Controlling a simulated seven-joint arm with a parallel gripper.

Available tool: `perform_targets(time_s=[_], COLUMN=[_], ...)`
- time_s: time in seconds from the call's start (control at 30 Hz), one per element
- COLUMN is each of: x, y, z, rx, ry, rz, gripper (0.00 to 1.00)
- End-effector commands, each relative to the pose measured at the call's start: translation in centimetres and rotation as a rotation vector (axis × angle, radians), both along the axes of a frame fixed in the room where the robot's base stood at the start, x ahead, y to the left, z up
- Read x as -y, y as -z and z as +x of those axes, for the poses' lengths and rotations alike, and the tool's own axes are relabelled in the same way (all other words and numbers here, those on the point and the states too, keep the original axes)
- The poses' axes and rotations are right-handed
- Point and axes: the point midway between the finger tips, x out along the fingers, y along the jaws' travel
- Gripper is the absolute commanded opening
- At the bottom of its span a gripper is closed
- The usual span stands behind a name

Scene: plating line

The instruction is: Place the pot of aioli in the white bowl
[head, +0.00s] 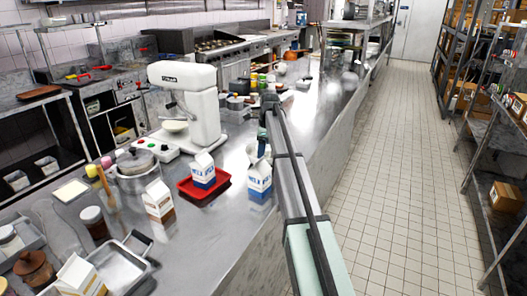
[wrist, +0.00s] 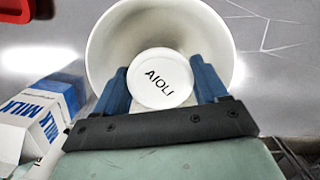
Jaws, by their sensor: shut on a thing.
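The pot of aioli (wrist: 160,76) has a round white lid with AIOLI printed on it. My gripper (wrist: 162,88) is shut on it, with one blue finger on each side of the pot. The white bowl (wrist: 106,38) lies beneath in the wrist view, and the pot shows inside the outline of its rim. The pot hides part of the bowl's inside, so I cannot tell whether it touches the bottom. In the head view my gripper (head: 263,142) is low over the steel counter behind a milk carton. The pot and the bowl are not clear there.
A blue and white milk carton (head: 259,181) stands close to my gripper; it also shows in the wrist view (wrist: 36,118). A red tray (head: 227,178) holding another carton (head: 203,168) lies to its left. A white stand mixer (head: 190,98) stands behind. Counter right of the bowl (wrist: 285,35) looks clear.

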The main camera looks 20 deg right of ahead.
Motion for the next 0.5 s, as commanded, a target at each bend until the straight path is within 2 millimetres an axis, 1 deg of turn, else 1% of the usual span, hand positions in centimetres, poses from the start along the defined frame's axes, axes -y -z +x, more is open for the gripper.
perform_targets(time_s=[0.03, 0.1, 0.47, 0.5], x=[-0.01, -0.01, 0.0, 0.0], y=[0.63, 1.1, 1.36, 1.43], z=[-0.07, -0.07, -0.03, -0.02], rx=[-0.001, -0.001, -0.001, -0.001], ry=[0.0, 0.0, 0.0, 0.0], rz=[0.001, 0.001, 0.001, 0.001], gripper=[0.4, 0.4, 0.4, 0.73])
